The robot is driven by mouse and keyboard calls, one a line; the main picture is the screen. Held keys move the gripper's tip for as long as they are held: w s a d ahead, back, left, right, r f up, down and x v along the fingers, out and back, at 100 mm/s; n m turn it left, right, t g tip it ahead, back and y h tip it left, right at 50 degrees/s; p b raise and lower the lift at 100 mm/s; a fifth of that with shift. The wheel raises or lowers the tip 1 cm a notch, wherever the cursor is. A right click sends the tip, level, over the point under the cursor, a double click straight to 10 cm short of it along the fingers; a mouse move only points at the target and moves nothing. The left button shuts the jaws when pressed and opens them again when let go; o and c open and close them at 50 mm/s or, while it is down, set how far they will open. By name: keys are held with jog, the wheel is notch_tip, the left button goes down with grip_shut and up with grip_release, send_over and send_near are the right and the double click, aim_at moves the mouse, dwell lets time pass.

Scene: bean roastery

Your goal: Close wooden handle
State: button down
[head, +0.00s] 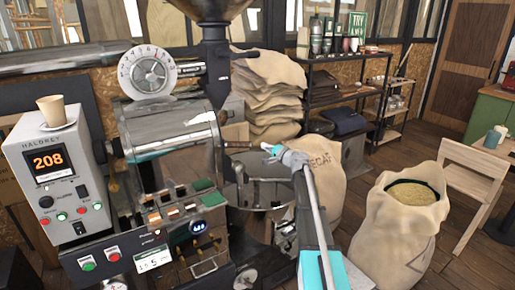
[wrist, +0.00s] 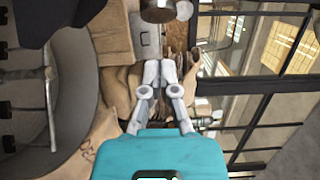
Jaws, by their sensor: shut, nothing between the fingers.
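The wooden handle (head: 238,145) appears as a short brown bar sticking out to the right from the front of the roaster drum (head: 175,150), above the round cooling tray (head: 262,185). My gripper (head: 268,149) is just right of the handle's end in the head view; whether they touch I cannot tell. In the wrist view the fingers (wrist: 166,72) are together with nothing held between them. I cannot surely make out the handle in the wrist view.
A control box (head: 60,165) showing 208, with a cup on top, stands left of the drum. Stacked sacks (head: 270,95) and a shelf (head: 345,90) are behind. An open bean sack (head: 400,225) and a wooden chair (head: 470,180) stand right. Some floor is clear there.

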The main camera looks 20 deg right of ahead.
jog(key=v, duration=1)
jog(key=shift+w, duration=0.1)
dwell(2.8)
jog(key=c, duration=1.1)
grip_release()
jog(key=shift+a+r, duration=0.1)
jog(key=shift+o, duration=1.4)
jog(key=shift+a+r+p, duration=0.1)
jog(key=shift+a+p, duration=0.25)
jog(key=o, duration=0.5)
jog(key=a+r+m+h+p, duration=0.1)
jog(key=a+p, duration=0.1)
jog(key=a+m+g+h+p, duration=0.1)
jog(key=a+p, duration=0.1)
jog(key=a, duration=0.1)
jog(key=w+a+r+m+h+p, duration=0.1)
jog(key=a+p, duration=0.1)
jog(key=a, duration=0.1)
jog(key=shift+a+r+g, duration=0.15)
jog(key=shift+r+g, duration=0.15)
jog(key=shift+o, duration=0.2)
jog(key=shift+w+a+m, duration=0.1)
jog(key=shift+a+m, duration=0.2)
jog(key=shift+a, duration=0.15)
